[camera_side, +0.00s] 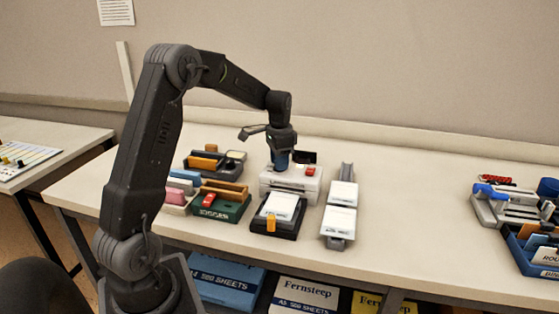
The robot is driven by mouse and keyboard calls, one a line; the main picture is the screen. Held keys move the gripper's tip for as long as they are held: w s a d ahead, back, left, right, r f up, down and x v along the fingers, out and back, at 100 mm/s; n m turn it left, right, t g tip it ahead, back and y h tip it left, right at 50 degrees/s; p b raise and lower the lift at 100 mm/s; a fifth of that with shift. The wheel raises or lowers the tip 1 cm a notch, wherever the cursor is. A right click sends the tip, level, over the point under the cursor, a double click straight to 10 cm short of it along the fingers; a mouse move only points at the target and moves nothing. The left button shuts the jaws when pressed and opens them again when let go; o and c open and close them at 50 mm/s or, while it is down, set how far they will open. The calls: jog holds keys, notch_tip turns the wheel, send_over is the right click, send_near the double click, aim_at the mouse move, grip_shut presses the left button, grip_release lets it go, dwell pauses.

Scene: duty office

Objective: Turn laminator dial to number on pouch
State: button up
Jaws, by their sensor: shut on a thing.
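A white machine (300,197), which looks like the laminator, sits in the middle of the table and has a red part on its top right. My gripper (281,166) points straight down at the top of this machine, toward its left rear. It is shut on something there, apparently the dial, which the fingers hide. White sheets lie on a black tray (288,229) in front and on a grey stand (337,242) to the right. I cannot tell which is the pouch, and no number is readable.
A green box (236,212) marked "JOGGER" and several small office items stand left of the machine. A grey device with blue handle (490,192) and a blue bin (522,262) are at the far right. The table between is clear. Paper packs (306,293) lie below.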

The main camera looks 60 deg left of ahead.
jog(key=o, duration=0.9)
jog(key=shift+r, duration=0.15)
notch_tip(320, 180, up, 14)
jog(key=shift+f, duration=0.2)
